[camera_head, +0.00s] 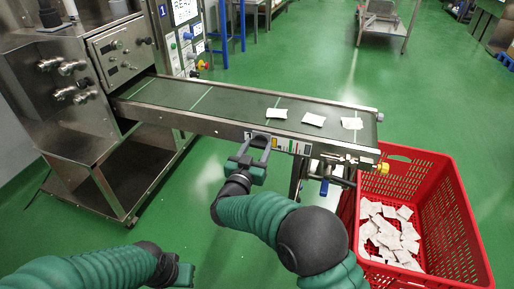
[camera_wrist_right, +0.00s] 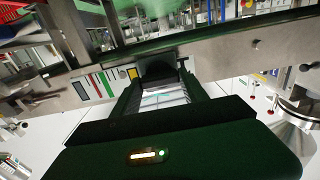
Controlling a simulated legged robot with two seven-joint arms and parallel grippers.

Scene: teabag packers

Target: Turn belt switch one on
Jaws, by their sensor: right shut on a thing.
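The conveyor belt (camera_head: 235,103) runs from the steel machine at left to the red crate, with a few white teabags (camera_head: 313,119) near its right end. My right gripper (camera_head: 259,141) is at the belt's near side rail, left of a strip of coloured labels. In the right wrist view, the right gripper (camera_wrist_right: 158,85) has its fingers on either side of a dark block on the rail, which I take to be the belt switch (camera_wrist_right: 157,70). It is shut on this block. Whether it is on or off cannot be seen. My left gripper (camera_head: 184,274) is low at the bottom left, its fingers unclear.
The red crate (camera_head: 462,215) with several teabags stands at the belt's right end. The steel machine (camera_head: 60,100) with knobs stands at left. A panel with coloured buttons (camera_head: 190,45) is behind the belt.

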